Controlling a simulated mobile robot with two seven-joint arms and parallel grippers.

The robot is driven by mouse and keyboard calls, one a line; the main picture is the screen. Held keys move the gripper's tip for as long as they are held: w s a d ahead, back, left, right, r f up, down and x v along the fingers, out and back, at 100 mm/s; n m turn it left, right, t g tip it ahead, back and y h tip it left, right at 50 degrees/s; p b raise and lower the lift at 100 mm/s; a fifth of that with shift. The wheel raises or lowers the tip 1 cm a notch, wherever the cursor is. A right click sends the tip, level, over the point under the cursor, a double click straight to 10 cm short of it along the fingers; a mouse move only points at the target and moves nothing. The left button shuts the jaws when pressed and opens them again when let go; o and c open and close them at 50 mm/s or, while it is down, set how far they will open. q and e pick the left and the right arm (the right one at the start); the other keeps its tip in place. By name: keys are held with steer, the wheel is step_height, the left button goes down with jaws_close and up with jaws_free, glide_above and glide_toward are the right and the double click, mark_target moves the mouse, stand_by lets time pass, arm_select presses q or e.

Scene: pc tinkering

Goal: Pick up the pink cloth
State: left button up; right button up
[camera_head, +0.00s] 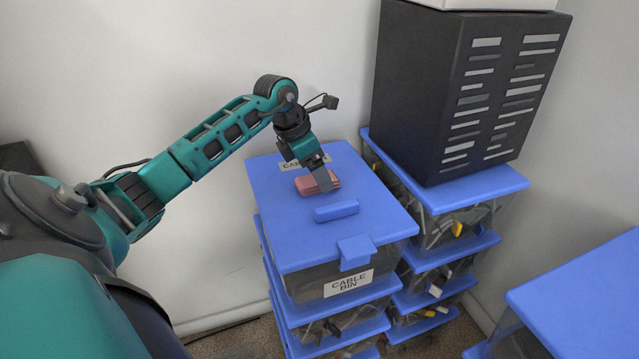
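The pink cloth (304,187) lies folded on the blue lid (275,215) of the cable bin, near the label at the back. My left gripper (322,183) comes down from above, with its fingers at the right part of the cloth. One grey finger stands in front of the cloth and hides some of it. From this angle I cannot tell whether the fingers are open or shut on the cloth. My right gripper is not in view.
A blue handle (336,211) stands up on the lid in front of the cloth, and a blue latch (356,252) is at the front edge. A black slotted PC case (462,95) stands on the bins at the right. Another blue-lidded bin (585,300) is at lower right.

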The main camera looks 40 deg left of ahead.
arm_select(q)
steer(key=shift+x, duration=0.9)
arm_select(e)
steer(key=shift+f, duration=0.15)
arm_select(q)
steer(key=shift+f, duration=0.1)
steer(key=c, duration=1.1)
steer(key=shift+r+p, duration=1.75)
steer(key=shift+r, duration=8.4)
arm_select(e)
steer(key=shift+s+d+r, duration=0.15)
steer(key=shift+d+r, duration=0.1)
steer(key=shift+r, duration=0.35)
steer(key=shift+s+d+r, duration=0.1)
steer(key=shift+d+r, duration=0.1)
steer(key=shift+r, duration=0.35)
